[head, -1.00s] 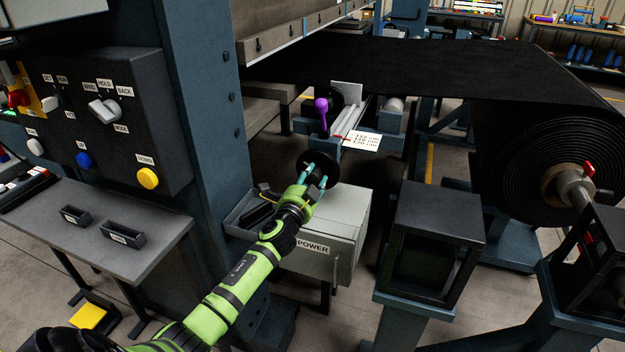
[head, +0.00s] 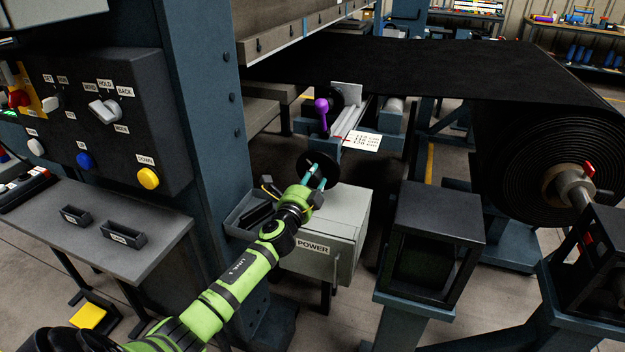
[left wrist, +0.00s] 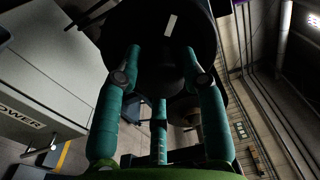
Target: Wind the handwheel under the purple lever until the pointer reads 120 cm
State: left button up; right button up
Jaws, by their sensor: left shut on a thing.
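The black handwheel (head: 318,163) sits below the purple lever (head: 321,108) in the head view. My left gripper (head: 316,178) has its teal fingers at the wheel's lower front. In the left wrist view the fingers (left wrist: 160,70) are shut on the dark wheel (left wrist: 170,20), one on each side of it. A white mark shows on the wheel there. The white scale card (head: 361,141) lies right of the lever with lines near 110 and 120 cm. A red pointer is by its left edge; its exact reading is too small to tell. My right gripper is not in view.
A grey box marked POWER (head: 320,240) stands just under the wheel and my left wrist. A blue post (head: 205,130) and control panel (head: 100,120) are at left. The black belt roll (head: 540,150) and a black-framed stand (head: 435,225) are at right.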

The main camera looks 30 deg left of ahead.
pick_arm(q)
jog(key=shift+a+r, duration=0.1)
jog(key=shift+r, duration=0.05)
jog(key=o, duration=1.1)
jog(key=shift+o, duration=0.2)
jog(key=v, duration=1.2)
jog(key=s+d+f+n+g+h, duration=0.1)
jog(key=s+f+n+g, duration=0.2)
jog(key=f, duration=0.9)
jog(key=s+d+f+n+g, duration=0.1)
jog(key=s+f+g, duration=0.35)
jog(key=f, duration=0.75)
jog(key=s+d+f+n+g+h, duration=0.1)
jog(key=s+d+f+n+g, duration=0.15)
jog(key=s+f, duration=0.65)
jog(key=s+d+f+n+g, duration=0.2)
jog(key=s+d+f, duration=0.1)
jog(key=s+f, duration=0.4)
jog(key=s+d+f+n+g+h, duration=0.1)
jog(key=s+d+f+n+g, duration=0.1)
jog(key=s+d+f, duration=0.2)
jog(key=s+d+f+n+g+h, duration=0.1)
jog(key=s+d+f+n+g, duration=0.1)
jog(key=s+f, duration=0.8)
jog(key=s+d+g, duration=0.1)
jog(key=s+d, duration=0.1)
jog(key=s, duration=0.6)
jog(key=shift+s, duration=0.15)
